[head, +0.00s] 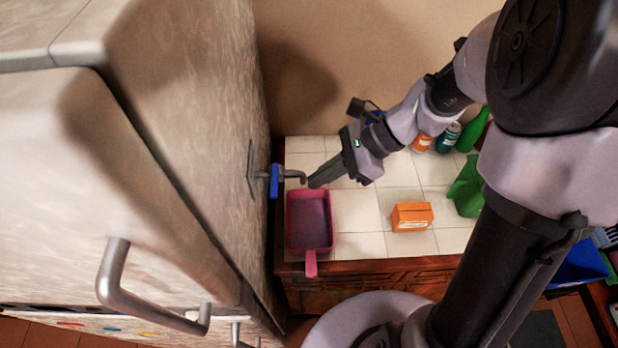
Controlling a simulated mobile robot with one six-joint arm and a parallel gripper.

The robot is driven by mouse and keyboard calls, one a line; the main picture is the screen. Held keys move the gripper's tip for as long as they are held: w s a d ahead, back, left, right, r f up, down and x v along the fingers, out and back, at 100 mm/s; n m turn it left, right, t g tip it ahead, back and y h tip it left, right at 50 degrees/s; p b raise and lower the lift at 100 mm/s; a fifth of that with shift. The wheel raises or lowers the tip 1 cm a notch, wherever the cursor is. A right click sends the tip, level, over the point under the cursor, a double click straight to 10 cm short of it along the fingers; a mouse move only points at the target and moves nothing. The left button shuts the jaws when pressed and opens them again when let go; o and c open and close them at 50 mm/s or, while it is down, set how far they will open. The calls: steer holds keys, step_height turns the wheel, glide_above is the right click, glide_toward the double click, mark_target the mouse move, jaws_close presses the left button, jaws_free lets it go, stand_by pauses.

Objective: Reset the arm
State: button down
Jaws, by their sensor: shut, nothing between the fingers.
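My gripper (318,182) is shut and empty in the head view. It is over the back left part of the white tiled counter (358,213). Its tip is beside the hooked metal end of a blue-handled fixture (275,181) on the cabinet side; I cannot tell whether they touch. My arm reaches in from the right, bent above the counter, and hides part of the counter and the wall behind it.
A pink dustpan-like tray (291,222) lies on the counter just below my gripper. An orange box (411,216) stands right of it. Green, teal and orange bottles (447,138) stand at the back right. A tall pale cabinet (190,120) with metal handles fills the left.

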steer(key=p+v, duration=0.1)
steer(key=v, duration=0.8)
steer(key=s+a+f+n+t+h+b, duration=0.1)
steer(key=s+f+n+t+h+b, duration=0.5)
steer(key=s+f+n+b, duration=0.5)
steer(key=s+n+h+b, duration=0.1)
steer(key=n+b, duration=0.1)
steer(key=b, duration=0.5)
steer(key=shift+b, duration=0.3)
steer(key=shift+s+f, duration=0.1)
